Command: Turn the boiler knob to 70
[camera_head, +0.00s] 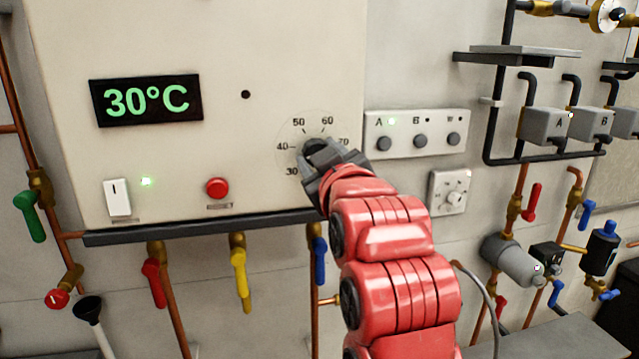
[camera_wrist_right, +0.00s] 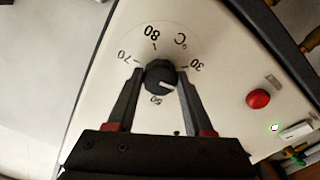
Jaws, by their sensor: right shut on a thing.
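The boiler knob (camera_wrist_right: 158,76) is a dark round dial on the cream boiler panel (camera_head: 170,45), with numbers from 30 to 80 around it. Its white mark shows in the right wrist view at the lower right of the knob, between the 30 and 50 sides; the exact number is hidden by a finger. My right gripper (camera_wrist_right: 158,84) is shut on the knob, one finger on each side. In the head view the right gripper (camera_head: 322,158) covers most of the knob. The green display (camera_head: 146,100) reads 30°C. My left gripper is not in view.
A red button (camera_head: 217,188) and a white switch (camera_head: 117,197) sit left of the knob. A button box (camera_head: 416,134) and a small dial plate (camera_head: 449,192) are close to its right. Pipes with coloured valve handles run below the panel.

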